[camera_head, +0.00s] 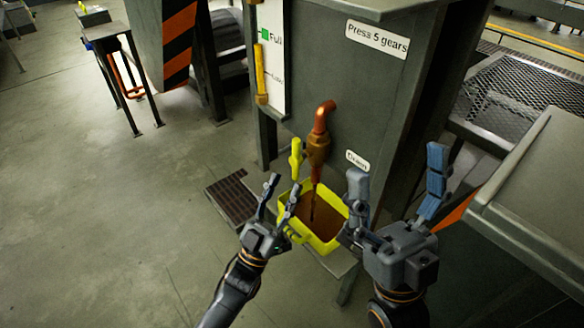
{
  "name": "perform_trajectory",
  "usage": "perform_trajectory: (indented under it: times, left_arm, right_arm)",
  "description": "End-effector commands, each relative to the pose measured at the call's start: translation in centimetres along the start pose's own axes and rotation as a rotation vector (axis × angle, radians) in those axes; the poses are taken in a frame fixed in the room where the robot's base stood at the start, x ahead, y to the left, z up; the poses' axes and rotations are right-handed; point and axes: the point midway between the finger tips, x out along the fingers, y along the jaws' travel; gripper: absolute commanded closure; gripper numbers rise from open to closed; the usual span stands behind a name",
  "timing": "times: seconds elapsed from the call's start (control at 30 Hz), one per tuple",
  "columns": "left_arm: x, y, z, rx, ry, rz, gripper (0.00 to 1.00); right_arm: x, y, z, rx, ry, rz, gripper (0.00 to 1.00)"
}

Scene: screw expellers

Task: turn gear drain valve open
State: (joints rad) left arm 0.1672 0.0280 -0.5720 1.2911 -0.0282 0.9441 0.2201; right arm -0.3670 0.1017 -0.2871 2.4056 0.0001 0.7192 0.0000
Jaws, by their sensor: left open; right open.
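The gear drain valve (318,150) is a copper-coloured pipe coming out of the dark green cabinet, bent downward. Its yellow handle (296,158) stands about upright at the left of the pipe. A thin dark streak runs below the spout into a yellow tray (330,249) with brown liquid in it. My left gripper (282,188) is open and empty, fingers pointing up, just below the handle in the picture and in front of the tray's left side. My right gripper (397,168) is open wide and empty, right of the tray; it hides part of the tray's right side.
The cabinet (350,90) carries a "Press 5 gears" label (377,39) and a level gauge (262,70). A floor grate (231,203) lies left of the tray. A grey surface (540,190) is close on the right.

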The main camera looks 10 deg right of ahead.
Motion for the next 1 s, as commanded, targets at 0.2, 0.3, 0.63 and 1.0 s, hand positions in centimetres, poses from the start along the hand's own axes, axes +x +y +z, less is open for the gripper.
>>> perform_trajectory:
  times: [0.2, 0.3, 0.63, 1.0]
  left_arm:
    - [-3.8, -0.1, 0.0, 0.001, -0.002, -0.001, 0.6]
    - [-4.6, -0.1, 0.0, 0.001, -0.001, -0.001, 0.6]
    - [-5.0, -0.1, 0.0, 0.001, 0.001, -0.001, 0.6]
    - [-5.0, -0.1, 0.0, 0.0, 0.0, -0.001, 0.6]
  right_arm:
    - [0.0, 0.0, 0.0, 0.0, 0.0, 0.0, 0.11]
    - [0.0, 0.0, 0.0, 0.0, 0.0, 0.0, 0.11]
    - [0.0, 0.0, 0.0, -0.001, 0.0, 0.0, 0.11]
    - [0.0, 0.0, 0.0, 0.0, 0.0, 0.001, 0.11]
